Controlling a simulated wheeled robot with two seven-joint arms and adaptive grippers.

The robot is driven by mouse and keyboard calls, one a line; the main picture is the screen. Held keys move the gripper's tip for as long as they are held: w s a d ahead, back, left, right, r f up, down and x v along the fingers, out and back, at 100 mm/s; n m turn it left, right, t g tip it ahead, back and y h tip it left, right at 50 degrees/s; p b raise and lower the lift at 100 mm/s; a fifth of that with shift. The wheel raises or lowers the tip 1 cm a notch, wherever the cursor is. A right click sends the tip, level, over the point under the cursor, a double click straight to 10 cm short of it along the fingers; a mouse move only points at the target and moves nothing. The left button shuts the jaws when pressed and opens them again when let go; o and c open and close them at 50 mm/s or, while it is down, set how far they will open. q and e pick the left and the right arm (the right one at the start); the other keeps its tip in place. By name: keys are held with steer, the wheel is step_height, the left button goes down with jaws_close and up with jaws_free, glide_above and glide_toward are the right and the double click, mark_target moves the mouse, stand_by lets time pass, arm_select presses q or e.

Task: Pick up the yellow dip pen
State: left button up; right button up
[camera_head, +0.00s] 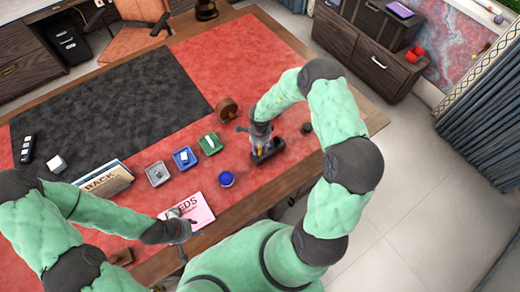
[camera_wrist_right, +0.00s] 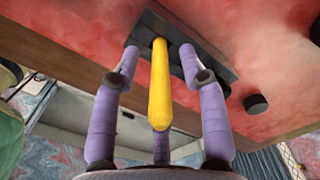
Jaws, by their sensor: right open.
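The yellow dip pen (camera_wrist_right: 160,85) sticks out from a dark holder (camera_wrist_right: 190,48) in the right wrist view, its near end toward the camera. My right gripper (camera_wrist_right: 160,60) is open, with its purple fingers on either side of the pen and a visible gap on each side. In the head view the right gripper (camera_head: 260,136) is over the dark holder (camera_head: 270,153) near the desk's right edge, and mostly covers the pen. My left gripper (camera_head: 180,222) is low over the pink paper (camera_head: 199,207); its finger opening is unclear.
A round blue-topped container (camera_head: 226,179) stands left of the holder. Small grey (camera_head: 158,173), blue (camera_head: 184,157) and green (camera_head: 210,143) trays form a row. A brown round object (camera_head: 227,108) is behind the right gripper, and a small dark disc (camera_head: 307,128) lies to its right.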

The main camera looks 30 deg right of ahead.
jaws_close()
arm_select(q)
step_height(320, 180, up, 2)
steer(key=shift+r+p, duration=0.1)
steer(key=shift+p, duration=1)
arm_select(e)
step_height(320, 180, up, 10)
